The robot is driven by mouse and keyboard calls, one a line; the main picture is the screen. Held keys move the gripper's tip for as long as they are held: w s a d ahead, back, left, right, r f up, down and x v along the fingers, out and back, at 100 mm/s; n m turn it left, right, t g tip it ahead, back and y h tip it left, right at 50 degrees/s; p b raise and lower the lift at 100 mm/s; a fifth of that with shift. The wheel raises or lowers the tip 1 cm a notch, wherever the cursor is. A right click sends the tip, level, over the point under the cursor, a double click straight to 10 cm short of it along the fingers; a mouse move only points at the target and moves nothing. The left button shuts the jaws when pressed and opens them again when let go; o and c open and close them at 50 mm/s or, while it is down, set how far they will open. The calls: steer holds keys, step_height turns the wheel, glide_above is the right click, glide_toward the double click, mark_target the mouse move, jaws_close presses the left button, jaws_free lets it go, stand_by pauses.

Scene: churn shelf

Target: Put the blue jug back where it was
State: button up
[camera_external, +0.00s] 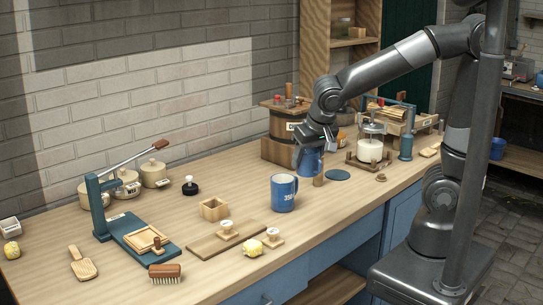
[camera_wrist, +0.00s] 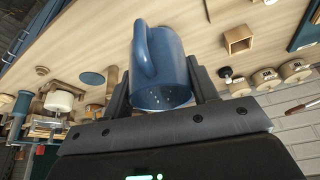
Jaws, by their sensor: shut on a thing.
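My gripper (camera_external: 312,140) is shut on a blue jug (camera_external: 308,163), with the fingers pointing down over the bench. The jug's upper part is partly hidden by the gripper in the outside view. In the wrist view, a blue jug (camera_wrist: 160,70) fills the space between the two fingers (camera_wrist: 158,92), with its handle toward the upper left. I cannot tell whether its base touches the bench. A second blue vessel, a mug (camera_external: 284,193) with white marking, stands upright on the bench in front of the held jug.
A teal round mat (camera_external: 337,174) lies bare to the right, with a wooden cylinder (camera_external: 318,177) beside the jug. A wooden churn (camera_external: 290,128) stands close behind; a glass jar (camera_external: 370,145) on a wooden stand is at right. Left of the mug are a small wooden box (camera_external: 214,209) and stamps.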

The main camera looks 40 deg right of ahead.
steer(key=w+d+r+n, duration=0.1)
steer(key=w, duration=0.9)
steer(key=w+d+r+n, duration=0.1)
steer(key=w+d, duration=0.1)
steer(key=w, duration=0.9)
steer(key=w+d+f+y, duration=0.1)
steer(key=w+d+f, duration=0.1)
steer(key=w+d, duration=1.3)
steer(key=shift+n, duration=0.4)
steer(key=w+a+f, duration=0.2)
steer(key=a+f, duration=0.2)
steer(key=w+a+f, duration=0.2)
steer(key=a+f, duration=0.2)
steer(key=w+a+f, duration=0.2)
steer(key=a+f, duration=0.2)
steer(key=shift+a+f, duration=0.15)
steer(key=shift+a, duration=0.2)
steer(key=shift+f, duration=2)
steer(key=shift+f, duration=0.2)
steer(key=o, duration=1.1)
steer(key=shift+o, duration=0.2)
